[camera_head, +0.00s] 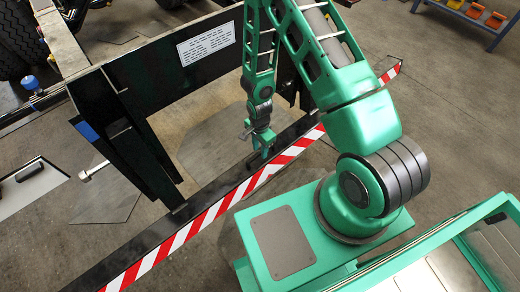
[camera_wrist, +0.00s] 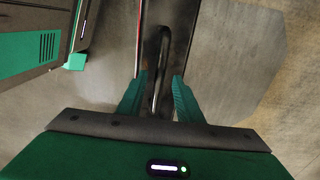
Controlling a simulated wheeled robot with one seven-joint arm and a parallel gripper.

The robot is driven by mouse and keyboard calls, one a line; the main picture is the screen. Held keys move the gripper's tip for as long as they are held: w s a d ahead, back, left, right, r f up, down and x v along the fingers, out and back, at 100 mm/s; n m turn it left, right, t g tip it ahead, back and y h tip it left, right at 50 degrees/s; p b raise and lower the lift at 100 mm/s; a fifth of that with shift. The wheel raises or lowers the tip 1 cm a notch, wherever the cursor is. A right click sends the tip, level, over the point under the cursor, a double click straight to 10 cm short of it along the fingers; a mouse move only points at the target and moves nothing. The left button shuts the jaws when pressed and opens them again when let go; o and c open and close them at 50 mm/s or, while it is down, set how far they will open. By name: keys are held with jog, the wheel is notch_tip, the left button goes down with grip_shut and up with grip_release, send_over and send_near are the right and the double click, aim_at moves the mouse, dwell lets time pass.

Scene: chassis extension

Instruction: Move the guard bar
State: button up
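The guard bar (camera_head: 222,203) is a long dark beam with a red-and-white striped face, running diagonally from lower left to upper right in the head view. My gripper (camera_head: 263,152) is over the beam's middle, pointing down. In the wrist view, a dark looped handle (camera_wrist: 163,50) lies between the two green fingers of my gripper (camera_wrist: 160,84). The fingers stand apart, one on each side, with visible gaps to the handle. The bar's thin edges run along both sides in that view. The exact fingertip height and any contact are unclear.
A dark chassis frame (camera_head: 160,75) with a white label plate (camera_head: 207,43) stands behind the bar. A metal bolt-like rod (camera_head: 94,171) sticks out at left. A shelf with orange bins (camera_head: 475,10) is at the upper right.

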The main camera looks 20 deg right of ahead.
jog(key=shift+f, duration=0.3)
jog(key=shift+c, duration=0.6)
grip_shut()
jog(key=shift+s+d+r, duration=0.25)
jog(key=shift+s+r, duration=0.25)
jog(key=shift+s, duration=0.25)
jog(key=shift+s+d+r, duration=0.25)
jog(key=shift+s+r, duration=0.2)
jog(key=shift+s, duration=0.3)
jog(key=shift+f, duration=0.15)
jog(key=shift+o, duration=0.6)
grip_release()
jog(key=shift+w, duration=0.1)
notch_tip(320, 180, up, 11)
jog(key=shift+w, duration=0.15)
